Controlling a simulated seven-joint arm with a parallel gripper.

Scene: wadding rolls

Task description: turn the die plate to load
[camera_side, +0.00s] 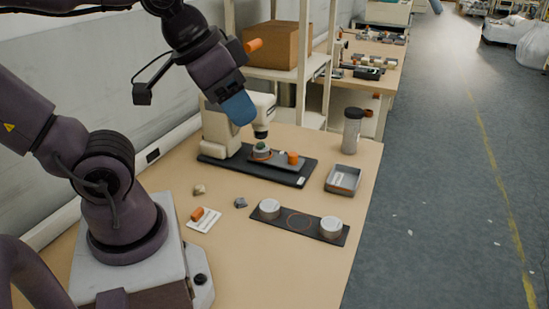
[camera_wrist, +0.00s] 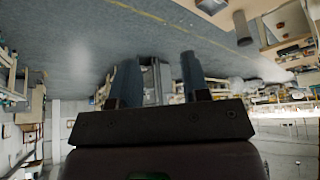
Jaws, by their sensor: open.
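The die plate (camera_side: 276,162) is a dark grey plate on the black base (camera_side: 230,167) of a cream press (camera_side: 222,135). An orange knob (camera_side: 292,158) stands towards its right end. A round die with something green in it (camera_side: 261,150) sits towards its left end, under the press head (camera_side: 261,130). My gripper (camera_side: 240,108), with blue fingers, hangs in the air by the press's upper part, above and left of the plate, apart from the knob. The wrist view shows its two fingers (camera_wrist: 159,62) spread with nothing held. I cannot make out the plate there.
A black strip (camera_side: 299,222) with two round tins and an orange ring lies in front. A grey tray (camera_side: 343,180) and a flask (camera_side: 352,130) stand right. A white card with an orange block (camera_side: 204,220) and two small lumps lie left. Shelf posts rise behind.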

